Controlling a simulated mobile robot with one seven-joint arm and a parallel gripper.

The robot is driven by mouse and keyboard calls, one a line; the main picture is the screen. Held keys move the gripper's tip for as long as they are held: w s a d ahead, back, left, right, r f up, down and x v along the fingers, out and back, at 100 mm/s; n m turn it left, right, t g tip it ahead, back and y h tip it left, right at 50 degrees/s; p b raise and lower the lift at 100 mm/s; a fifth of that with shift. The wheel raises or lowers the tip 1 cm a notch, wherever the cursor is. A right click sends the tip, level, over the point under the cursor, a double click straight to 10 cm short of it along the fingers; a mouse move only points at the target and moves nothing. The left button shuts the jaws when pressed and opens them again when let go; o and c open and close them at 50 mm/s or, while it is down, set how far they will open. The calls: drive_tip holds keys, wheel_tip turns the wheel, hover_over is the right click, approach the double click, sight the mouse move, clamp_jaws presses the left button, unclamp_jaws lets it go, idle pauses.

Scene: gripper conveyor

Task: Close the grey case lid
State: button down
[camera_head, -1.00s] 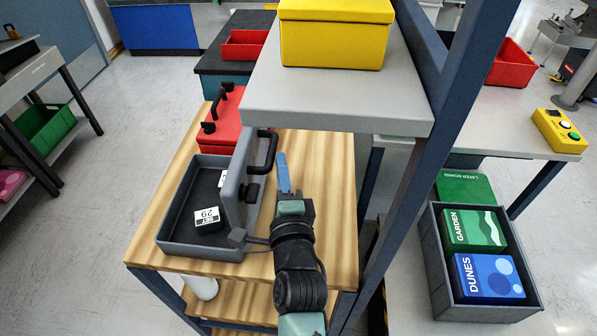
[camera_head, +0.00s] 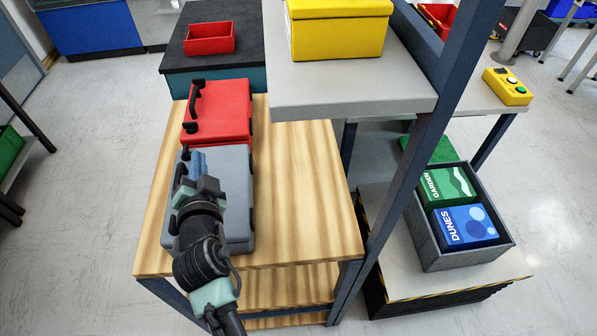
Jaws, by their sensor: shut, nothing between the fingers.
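The grey case (camera_head: 237,182) lies on the wooden table near its left side. Its lid is down flat over the base, and the black handle shows at its left edge. Whether the lid is fully latched cannot be seen. My gripper (camera_head: 197,163) is over the left part of the lid, its blue fingers shut and empty, pointing away toward the back. My arm hides the front left part of the case. Whether the fingers touch the lid cannot be told.
A red case (camera_head: 220,112) lies just behind the grey one. The wooden table (camera_head: 300,190) is clear on the right. A grey shelf (camera_head: 350,95) with a yellow box (camera_head: 338,30) overhangs the back right, beside a blue post (camera_head: 405,185). A grey crate (camera_head: 472,256) stands at right.

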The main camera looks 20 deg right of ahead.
drive_tip(key=a+f+n+b, duration=0.1)
drive_tip(key=b, duration=0.1)
drive_tip(key=w+a+f+n+b, duration=0.1)
drive_tip(key=a+f+b, duration=0.1)
drive_tip(key=b, duration=0.1)
drive_tip(key=a+f+n+h+b, duration=0.1)
drive_tip(key=a+f+n+b, duration=0.1)
drive_tip(key=shift+w+a+f+g+b, duration=0.15)
drive_tip(key=shift+w+a+g+b, duration=0.1)
drive_tip(key=shift+g+b, duration=0.15)
drive_tip(key=shift+w+a+f+n+h+b, duration=0.2)
drive_tip(key=shift+a+f+n+h+b, duration=0.3)
drive_tip(key=shift+a+f+n+b, duration=0.4)
drive_tip(key=shift+d+r, duration=0.1)
drive_tip(key=shift+d, duration=0.1)
drive_tip(key=shift+m, duration=0.3)
drive_tip(key=shift+d+r+p, duration=0.15)
drive_tip(key=shift+r+p, duration=0.15)
drive_tip(key=shift+r, duration=0.15)
drive_tip(key=r+p, duration=0.2)
drive_tip(key=r, duration=0.1)
drive_tip(key=shift+d, duration=0.3)
drive_tip(key=b+v, duration=0.1)
drive_tip(key=v, duration=0.9)
drive_tip(key=shift+r, duration=0.15)
